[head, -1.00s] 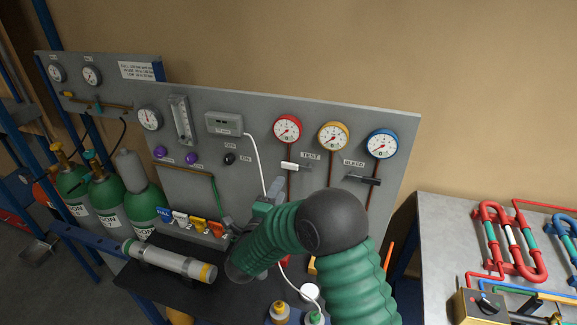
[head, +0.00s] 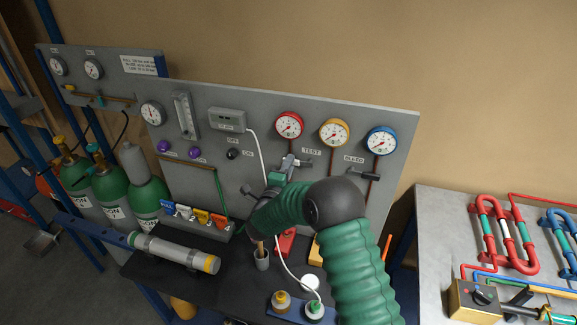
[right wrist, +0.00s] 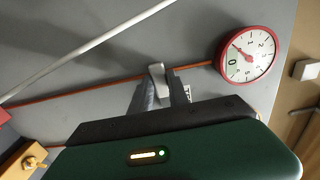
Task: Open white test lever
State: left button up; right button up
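The white test lever (right wrist: 157,71) sits on the grey panel on the copper line below the red-rimmed gauge. In the right wrist view its pale end shows at the tips of my right gripper (right wrist: 157,87), with a finger on each side. I cannot tell whether the fingers press on it. In the head view my right gripper (head: 287,163) is at the lever beside the TEST label, and its fingers hide most of the white handle. The red-rimmed gauge (head: 289,125) also shows in the right wrist view (right wrist: 247,54). My left gripper is not in view.
A black-handled lever (head: 363,174) is right of the TEST label, below the blue gauge (head: 382,140). A white hose (head: 263,170) hangs left of my right gripper. Bottles (head: 280,301) and a grey cylinder (head: 174,253) are on the dark bench.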

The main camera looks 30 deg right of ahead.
grip_shut()
jog(key=shift+a, duration=0.1)
